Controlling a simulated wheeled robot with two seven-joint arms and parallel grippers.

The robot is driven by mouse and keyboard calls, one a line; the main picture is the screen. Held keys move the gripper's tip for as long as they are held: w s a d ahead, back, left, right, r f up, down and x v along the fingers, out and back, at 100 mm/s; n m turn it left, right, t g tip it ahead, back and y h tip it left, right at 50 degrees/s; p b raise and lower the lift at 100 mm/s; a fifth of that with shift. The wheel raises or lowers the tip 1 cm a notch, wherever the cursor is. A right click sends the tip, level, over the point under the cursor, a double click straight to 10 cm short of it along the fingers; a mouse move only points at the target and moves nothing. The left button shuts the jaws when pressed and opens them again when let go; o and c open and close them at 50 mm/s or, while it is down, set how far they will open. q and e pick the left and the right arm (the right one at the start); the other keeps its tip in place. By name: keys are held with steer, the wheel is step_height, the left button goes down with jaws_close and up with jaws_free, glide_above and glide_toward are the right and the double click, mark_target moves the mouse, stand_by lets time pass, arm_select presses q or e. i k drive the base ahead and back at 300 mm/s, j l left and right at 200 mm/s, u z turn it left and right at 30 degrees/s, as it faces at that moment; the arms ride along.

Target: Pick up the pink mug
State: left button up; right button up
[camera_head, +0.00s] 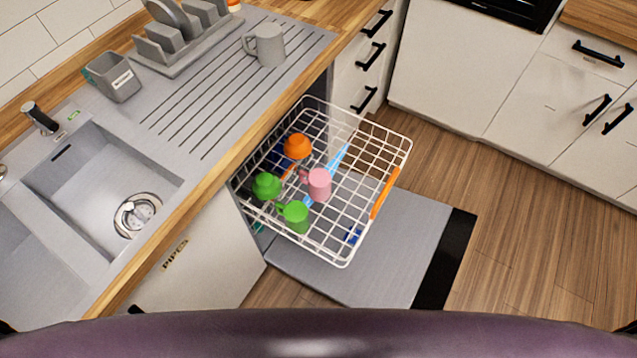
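The pink mug (319,184) sits in the white wire rack (402,150) of the open dishwasher. It is near the middle of the rack, and a light blue utensil lies right beside it. A green mug (295,217) is just below and left of it, and another green item (266,186) is to its left. An orange item (297,146) is above and left of it. Neither of my grippers shows in the head view, so their states are hidden.
The dishwasher door (410,240) is folded down under the pulled-out rack. The counter with a sink (90,190) runs along the left. A grey mug (266,46) and a dish rack (180,50) stand on the drainboard. The wooden floor (540,240) at the right is clear.

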mark_target(318, 183)
steer(key=k+l+u, duration=0.1)
steer(key=k+u, duration=0.15)
steer(key=u, duration=0.15)
steer(key=k+u, duration=0.25)
steer(key=u, duration=0.15)
steer(key=k+j+u, duration=0.1)
steer(key=k+u, duration=0.3)
steer(key=i+l, duration=0.05)
steer(key=i, duration=0.05)
